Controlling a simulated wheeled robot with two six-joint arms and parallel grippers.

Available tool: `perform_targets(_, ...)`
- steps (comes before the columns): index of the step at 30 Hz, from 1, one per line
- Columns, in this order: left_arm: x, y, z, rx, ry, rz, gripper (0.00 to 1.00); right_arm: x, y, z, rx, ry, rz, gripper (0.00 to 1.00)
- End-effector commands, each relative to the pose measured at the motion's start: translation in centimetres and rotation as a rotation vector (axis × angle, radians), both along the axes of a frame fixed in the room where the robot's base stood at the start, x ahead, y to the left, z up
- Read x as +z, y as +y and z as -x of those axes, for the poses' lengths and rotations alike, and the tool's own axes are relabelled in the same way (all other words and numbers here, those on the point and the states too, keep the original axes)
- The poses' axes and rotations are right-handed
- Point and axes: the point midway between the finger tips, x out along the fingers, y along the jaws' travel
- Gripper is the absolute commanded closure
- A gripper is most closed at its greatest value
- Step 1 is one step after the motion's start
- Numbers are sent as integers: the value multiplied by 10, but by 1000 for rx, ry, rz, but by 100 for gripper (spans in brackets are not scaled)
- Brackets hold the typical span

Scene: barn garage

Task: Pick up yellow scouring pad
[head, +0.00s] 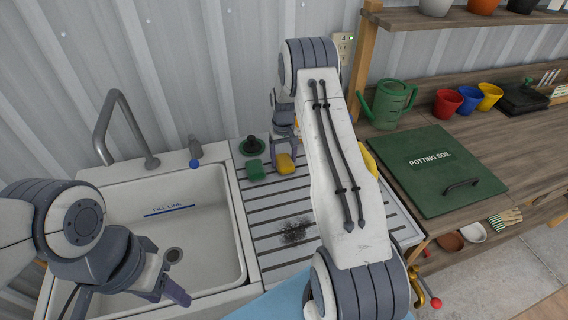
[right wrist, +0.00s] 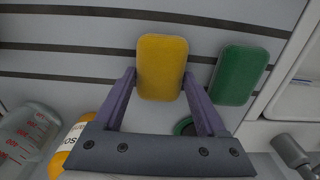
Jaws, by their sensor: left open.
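The yellow scouring pad (head: 286,164) lies on the ribbed drainboard beside a green pad (head: 255,170). In the right wrist view the yellow pad (right wrist: 162,66) is upright in the picture, with the green pad (right wrist: 238,75) to its right. My right gripper (head: 285,146) is over the yellow pad's back end. Its two purple fingers (right wrist: 160,78) are apart, one at each side of the pad's near part; firm contact cannot be made out. My left gripper (head: 178,290) is open and empty over the sink's front part.
The sink (head: 190,220) with a tap (head: 120,130) is left of the drainboard (head: 262,215). A dark green round-based item (head: 252,146) stands behind the green pad. A bottle with a yellow part (right wrist: 75,145) and a clear measuring vessel (right wrist: 28,130) stand close to my right gripper.

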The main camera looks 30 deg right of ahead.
Motion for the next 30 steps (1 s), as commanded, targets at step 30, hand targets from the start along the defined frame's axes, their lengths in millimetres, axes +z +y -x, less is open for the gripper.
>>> perform_targets(30,-37,0,0,0,0,0,50,86,-59,53,-6,-4,2,79)
